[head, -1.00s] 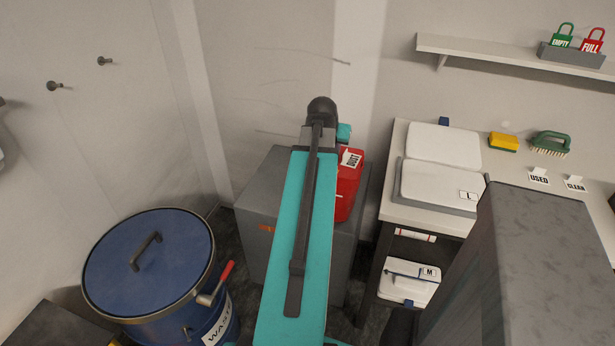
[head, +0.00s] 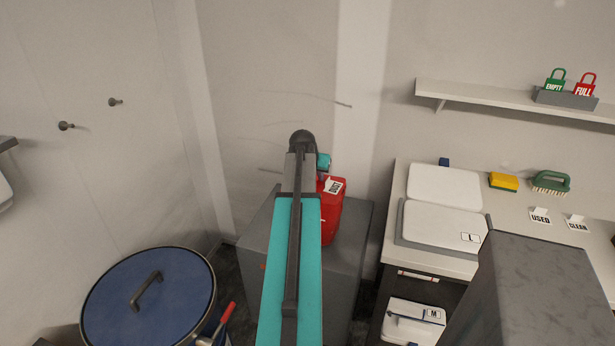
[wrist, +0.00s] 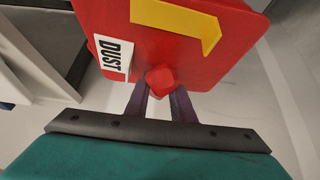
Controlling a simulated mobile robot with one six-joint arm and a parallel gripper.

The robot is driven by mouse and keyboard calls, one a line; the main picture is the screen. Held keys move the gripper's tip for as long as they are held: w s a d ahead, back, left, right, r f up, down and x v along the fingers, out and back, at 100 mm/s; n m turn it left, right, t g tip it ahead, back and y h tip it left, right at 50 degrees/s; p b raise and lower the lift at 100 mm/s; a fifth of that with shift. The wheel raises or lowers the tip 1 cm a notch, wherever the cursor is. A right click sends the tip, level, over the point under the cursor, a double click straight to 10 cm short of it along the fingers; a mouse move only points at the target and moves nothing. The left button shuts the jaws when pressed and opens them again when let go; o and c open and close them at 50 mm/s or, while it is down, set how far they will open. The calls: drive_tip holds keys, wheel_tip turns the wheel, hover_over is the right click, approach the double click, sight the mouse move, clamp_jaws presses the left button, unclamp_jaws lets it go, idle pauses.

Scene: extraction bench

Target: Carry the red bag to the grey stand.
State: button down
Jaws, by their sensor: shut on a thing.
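The red bag (head: 331,212) is boxy, with a white DUST label, and shows just right of my arm in the head view. It also fills the top of the wrist view (wrist: 185,55), where a yellow mark shows on it. My gripper (wrist: 163,92) is shut on the bag's small red knob. In the head view my arm mostly hides the gripper. The grey stand (head: 350,262) is the box-like block under and around the bag in the head view. I cannot tell whether the bag touches its top.
A blue waste drum (head: 180,295) stands at the lower left. A bench (head: 470,262) with white lidded cases is at the right, beside a dark grey block (head: 540,290). A wall shelf (head: 480,99) holds green and red tags. Hooks are on the left wall.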

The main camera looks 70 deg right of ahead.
drive_tip(key=shift+w+d+f+p, duration=0.1)
drive_tip(key=shift+w+d+p, duration=0.15)
drive_tip(key=shift+w+d, duration=0.7)
drive_tip(key=shift+w+d+f+p, duration=0.1)
drive_tip(key=shift+w+d+p, duration=0.15)
drive_tip(key=shift+w+d, duration=0.65)
drive_tip(key=shift+w+a, duration=0.25)
drive_tip(key=shift+a, duration=0.05)
drive_tip(key=shift+f+p, duration=0.55)
drive_tip(key=shift+f, duration=1.3)
drive_tip(key=c, duration=1.5)
unclamp_jaws()
drive_tip(key=shift+b+v, duration=0.95)
drive_tip(key=shift+v, duration=5.15)
drive_tip(key=shift+s+d, duration=0.1)
drive_tip(key=shift+s, duration=0.05)
